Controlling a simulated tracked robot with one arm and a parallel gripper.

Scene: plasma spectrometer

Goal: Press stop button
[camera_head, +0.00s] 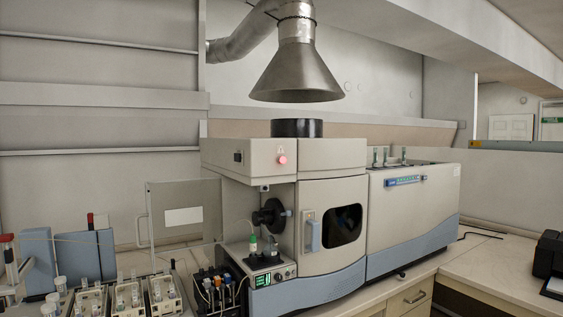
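The plasma spectrometer (333,166) stands on the bench in the middle of the head camera view. A round pinkish-red button (282,160) sits on the upper left front panel of the spectrometer, with a small mark above it. A small dark switch or socket (239,157) is on the panel to the left of the button. I take the red button to be the stop button, but its label is too small to read. My gripper is not in view, and nothing covers the button.
A metal exhaust hood (297,75) hangs above the spectrometer. A clear door (184,212) stands open at the left. Racks of vials (128,297) and a pump unit (270,275) stand in front on the left. A black device (549,256) is at the right edge. The right bench top is mostly clear.

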